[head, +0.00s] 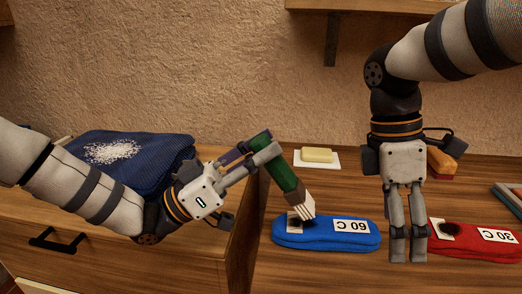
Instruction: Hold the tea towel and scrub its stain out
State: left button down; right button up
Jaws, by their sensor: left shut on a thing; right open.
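My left gripper (268,155) is shut on a green-handled brush (284,174), tilted with its pale bristle end down. The bristles are at a dark spot on the white patch of a blue cloth-like piece (315,239) with an upside-down "60 C" label; whether they touch it I cannot tell. A similar red piece (474,248), labelled "30 C", also has a dark spot on a white patch. Which piece is the tea towel is unclear. My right gripper (408,256) is open and empty, pointing down between the blue and red pieces.
A yellow soap bar (318,155) lies on a white slab behind. A dark blue folded cloth (155,158) with a white speckled patch (111,151) lies at the left. An orange-red object (441,163) is partly hidden behind my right gripper. A shelf bracket (331,40) hangs above.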

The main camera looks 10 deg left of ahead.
aim_at(366, 227)
jog(key=w+a+r+n+t+y, duration=0.1)
jog(key=w+a+r+t+y, duration=0.1)
jog(key=w+r, duration=0.35)
jog(key=f, duration=1.2)
jog(key=shift+w, duration=0.2)
jog(key=c, duration=1.6)
jog(key=o, duration=1.6)
jog(key=shift+r, duration=0.1)
